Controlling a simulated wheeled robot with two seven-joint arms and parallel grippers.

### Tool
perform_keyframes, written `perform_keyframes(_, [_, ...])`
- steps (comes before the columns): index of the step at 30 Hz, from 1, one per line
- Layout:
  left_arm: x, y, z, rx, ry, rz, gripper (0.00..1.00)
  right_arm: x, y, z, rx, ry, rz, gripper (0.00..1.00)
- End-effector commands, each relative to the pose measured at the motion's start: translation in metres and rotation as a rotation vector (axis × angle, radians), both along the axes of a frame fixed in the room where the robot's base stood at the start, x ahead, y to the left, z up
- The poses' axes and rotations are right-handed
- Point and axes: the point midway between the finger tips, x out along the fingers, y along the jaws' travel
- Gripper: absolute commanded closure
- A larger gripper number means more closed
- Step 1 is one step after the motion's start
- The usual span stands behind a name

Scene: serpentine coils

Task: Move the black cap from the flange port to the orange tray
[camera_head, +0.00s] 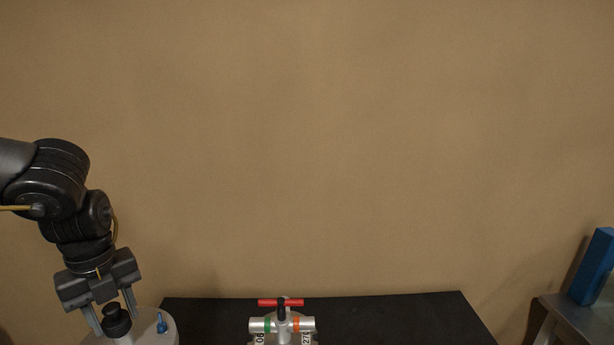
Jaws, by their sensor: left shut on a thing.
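The black cap (116,322) is at the lower left, between the fingertips of my left gripper (112,313). The gripper points down and is shut on the cap. Just below and around it is a pale grey rounded body (160,334), cut off by the bottom edge, which may carry the flange port. I cannot tell whether the cap still touches it. The orange tray is not in view. My right gripper is not in view.
A valve fitting with a red handle (268,302) stands on the black table (400,315). A small blue part (162,323) sits on the grey body. A blue object (597,268) rests on a metal stand (570,318) at right. The table's right part looks bare.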

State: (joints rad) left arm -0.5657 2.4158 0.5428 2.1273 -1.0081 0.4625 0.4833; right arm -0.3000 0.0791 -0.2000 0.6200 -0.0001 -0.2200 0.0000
Motion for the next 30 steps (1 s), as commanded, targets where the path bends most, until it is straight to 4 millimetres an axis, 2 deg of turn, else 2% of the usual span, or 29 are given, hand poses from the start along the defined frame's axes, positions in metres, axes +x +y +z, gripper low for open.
perform_keyframes(6, [0.0,0.0,-0.02,-0.001,0.001,0.0,0.84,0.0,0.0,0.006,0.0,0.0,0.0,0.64])
perform_keyframes(14, [0.0,0.0,-0.023,0.0,-0.001,0.0,0.84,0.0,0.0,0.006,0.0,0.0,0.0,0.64])
perform_keyframes(17, [0.001,0.0,-0.017,0.0,-0.003,0.0,0.84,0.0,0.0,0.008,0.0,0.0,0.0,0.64])
perform_keyframes(22, [0.001,0.0,0.005,0.001,-0.006,0.0,0.84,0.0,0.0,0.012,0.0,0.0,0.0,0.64])
perform_keyframes(30, [0.001,0.0,0.03,0.0,-0.003,0.001,0.84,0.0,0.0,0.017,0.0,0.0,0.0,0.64])
